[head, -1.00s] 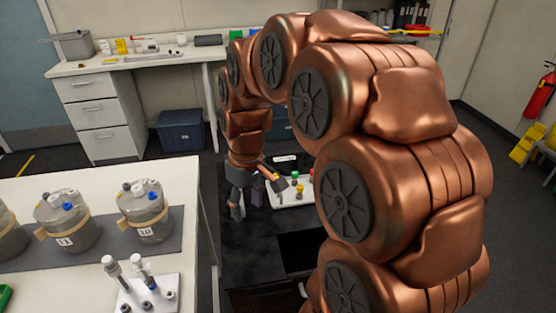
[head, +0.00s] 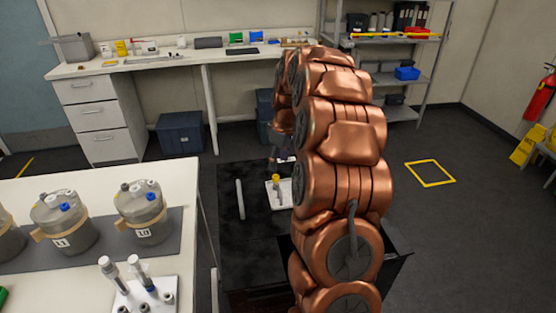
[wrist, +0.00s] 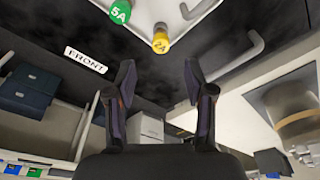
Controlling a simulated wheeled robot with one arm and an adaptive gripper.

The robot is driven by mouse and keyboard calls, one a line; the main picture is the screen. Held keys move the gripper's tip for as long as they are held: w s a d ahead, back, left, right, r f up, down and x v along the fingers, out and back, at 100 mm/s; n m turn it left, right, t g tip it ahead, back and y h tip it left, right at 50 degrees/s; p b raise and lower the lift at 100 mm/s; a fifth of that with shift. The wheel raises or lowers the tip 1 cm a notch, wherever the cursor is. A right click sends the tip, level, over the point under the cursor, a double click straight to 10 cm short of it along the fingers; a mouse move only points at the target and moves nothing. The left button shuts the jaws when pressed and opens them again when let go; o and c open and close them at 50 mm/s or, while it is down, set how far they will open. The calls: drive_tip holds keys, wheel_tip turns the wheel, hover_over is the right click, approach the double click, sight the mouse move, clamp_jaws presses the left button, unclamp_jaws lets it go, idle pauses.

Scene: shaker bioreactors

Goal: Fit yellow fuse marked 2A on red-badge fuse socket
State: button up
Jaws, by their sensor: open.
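The yellow fuse marked 2A (wrist: 160,42) stands in a white holder (wrist: 213,40) at the top of the wrist view, beside a green fuse marked 5A (wrist: 120,12). In the head view the yellow fuse (head: 275,178) stands on the white holder (head: 283,203), on the black top of my base; my arm hides the holder's right part. My gripper (wrist: 160,75) is open and empty, its fingers apart, with the yellow fuse beyond the fingertips. In the head view the gripper is mostly hidden behind my arm. I see no red-badge fuse socket.
A white table (head: 185,178) on the left carries lidded vessels (head: 142,212) and a white rack (head: 150,300). A long bench (head: 160,63) stands at the back. A grey shelf (head: 400,82) is at the back right. The floor around the yellow square (head: 430,173) is clear.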

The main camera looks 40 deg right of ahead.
sight(276, 176)
drive_tip(key=shift+w+a+f+p, duration=0.15)
drive_tip(key=shift+f+p, duration=0.25)
drive_tip(key=shift+f, duration=0.9)
drive_tip(key=shift+w+f+p, duration=0.2)
drive_tip(key=shift+f+p, duration=0.2)
drive_tip(key=shift+f, duration=0.85)
drive_tip(key=shift+w+a+f+p, duration=0.15)
drive_tip(key=shift+f+p, duration=0.25)
drive_tip(key=shift+f, duration=0.9)
clamp_jaws()
drive_tip(key=shift+r+b, duration=0.45)
drive_tip(key=shift+r, duration=1.05)
drive_tip(key=shift+r, duration=1.3)
